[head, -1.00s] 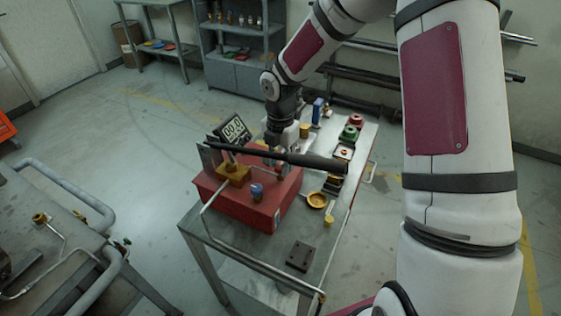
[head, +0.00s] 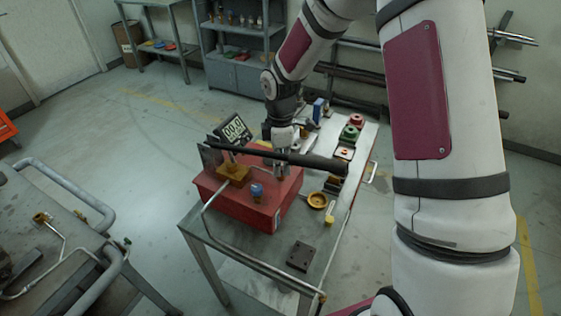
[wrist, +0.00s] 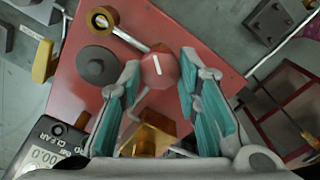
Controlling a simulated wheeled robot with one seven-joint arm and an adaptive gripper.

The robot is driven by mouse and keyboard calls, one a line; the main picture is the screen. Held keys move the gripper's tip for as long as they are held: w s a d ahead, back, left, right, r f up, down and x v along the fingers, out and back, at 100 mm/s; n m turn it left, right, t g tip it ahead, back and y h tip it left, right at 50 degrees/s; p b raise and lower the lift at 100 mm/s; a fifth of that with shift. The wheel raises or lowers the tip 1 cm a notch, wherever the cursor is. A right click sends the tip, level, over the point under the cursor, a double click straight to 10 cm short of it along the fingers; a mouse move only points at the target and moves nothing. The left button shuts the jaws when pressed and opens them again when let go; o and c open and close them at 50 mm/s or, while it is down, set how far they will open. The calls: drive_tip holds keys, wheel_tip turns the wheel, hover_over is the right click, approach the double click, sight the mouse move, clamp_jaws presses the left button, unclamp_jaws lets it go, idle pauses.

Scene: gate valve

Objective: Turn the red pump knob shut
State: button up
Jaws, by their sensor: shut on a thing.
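In the head view my gripper (head: 281,168) is over the right part of the red box (head: 238,208), partly behind the black lever, and the knob is hidden there. The digital gauge (wrist: 45,150) reads 00.0.
A long black lever (head: 310,161) crosses close to my gripper. A brass ring (head: 317,200) and a dark block (head: 300,256) lie on the cart top (head: 330,235).

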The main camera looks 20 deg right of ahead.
drive_tip(key=m, duration=0.5)
drive_tip(key=shift+m, duration=0.3)
drive_tip(key=shift+w+d+m+b, duration=0.1)
drive_tip(key=shift+m+b, duration=0.35)
drive_tip(key=shift+m, duration=1.75)
drive_tip(key=o, duration=1.1)
drive_tip(key=shift+o, duration=0.2)
drive_tip(key=shift+r, duration=0.15)
wheel_tip(320, 180, up, 12)
